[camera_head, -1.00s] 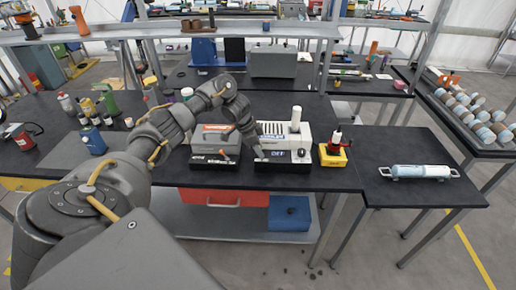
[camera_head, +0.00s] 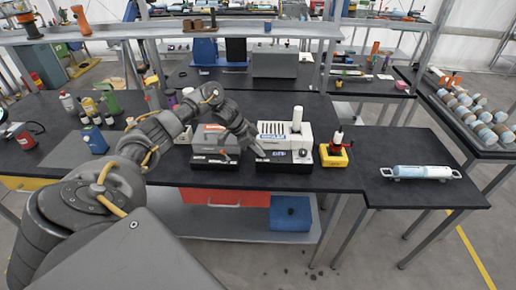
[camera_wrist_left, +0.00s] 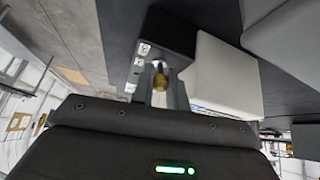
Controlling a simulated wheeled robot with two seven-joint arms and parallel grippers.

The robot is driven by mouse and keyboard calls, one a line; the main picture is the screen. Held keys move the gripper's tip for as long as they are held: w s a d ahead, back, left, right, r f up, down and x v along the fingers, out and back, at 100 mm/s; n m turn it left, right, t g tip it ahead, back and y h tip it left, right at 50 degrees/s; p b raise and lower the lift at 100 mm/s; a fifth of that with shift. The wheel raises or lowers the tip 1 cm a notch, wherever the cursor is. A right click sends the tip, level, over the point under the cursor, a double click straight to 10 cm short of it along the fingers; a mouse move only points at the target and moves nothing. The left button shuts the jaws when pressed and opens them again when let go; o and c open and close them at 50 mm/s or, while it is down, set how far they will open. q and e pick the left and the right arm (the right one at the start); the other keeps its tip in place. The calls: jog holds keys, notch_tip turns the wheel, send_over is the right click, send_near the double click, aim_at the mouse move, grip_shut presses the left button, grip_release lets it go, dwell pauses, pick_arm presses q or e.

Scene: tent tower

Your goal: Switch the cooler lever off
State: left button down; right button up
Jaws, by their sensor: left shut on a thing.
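The cooler is a white box (camera_head: 273,128) on a black base (camera_head: 285,167), with a white cylinder standing on top. A small lit display (camera_head: 279,153) is on its dark front; its characters are too small to read surely. My left gripper (camera_head: 262,156) is at the left part of this front, its fingertips small in the head view. In the left wrist view, the gripper (camera_wrist_left: 160,87) is shut on a brass-coloured round knob (camera_wrist_left: 160,79), the lever's end, beside the black panel (camera_wrist_left: 165,35) with white markings. The lever's shaft is mostly hidden. My right gripper is not in view.
A grey device (camera_head: 215,138) on a black base stands close left of the cooler, partly behind my arm. A yellow block with a red-and-black fitting (camera_head: 334,155) stands close right. Bottles (camera_head: 94,140) are at the left. The right side table is clear around a light-blue cylinder (camera_head: 422,171).

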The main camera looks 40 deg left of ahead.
pick_arm(q)
jog(key=c, duration=1.4)
grip_release()
jog(key=b+v, duration=0.1)
jog(key=v, duration=1)
